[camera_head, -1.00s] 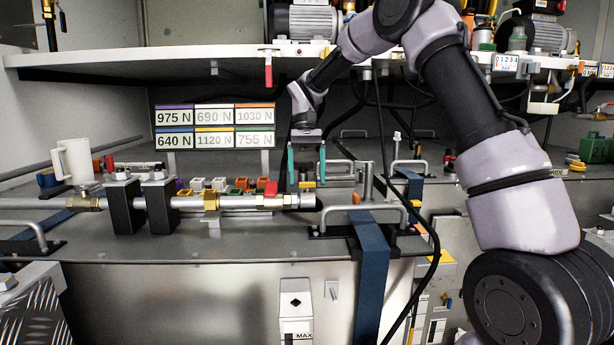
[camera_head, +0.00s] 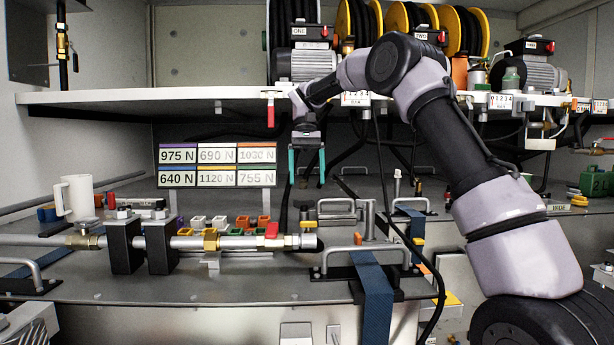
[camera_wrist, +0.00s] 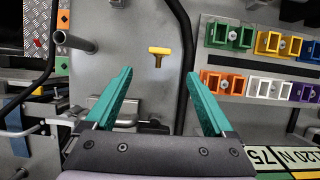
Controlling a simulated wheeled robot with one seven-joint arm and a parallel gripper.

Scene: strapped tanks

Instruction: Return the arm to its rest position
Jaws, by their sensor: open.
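My gripper (camera_head: 307,165) hangs pointing down above the grey bench top, in front of the back wall and below the white shelf. Its two teal fingers are apart, with nothing between them. The wrist view also shows my gripper (camera_wrist: 158,100) open and empty, with the grey surface beyond it. My arm reaches in from the right and bends at a raised black joint (camera_head: 397,62) near the shelf edge. A yellow T-shaped piece (camera_wrist: 159,52) shows beyond the fingertips in the wrist view.
The white shelf (camera_head: 180,97) runs close above my wrist. Label plates (camera_head: 217,165) stand left of the gripper. A metal pipe (camera_head: 225,242) in black clamps, coloured bins (camera_wrist: 243,83), a blue strap (camera_head: 375,290) and a white mug (camera_head: 75,197) are on the bench. Black cables hang nearby.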

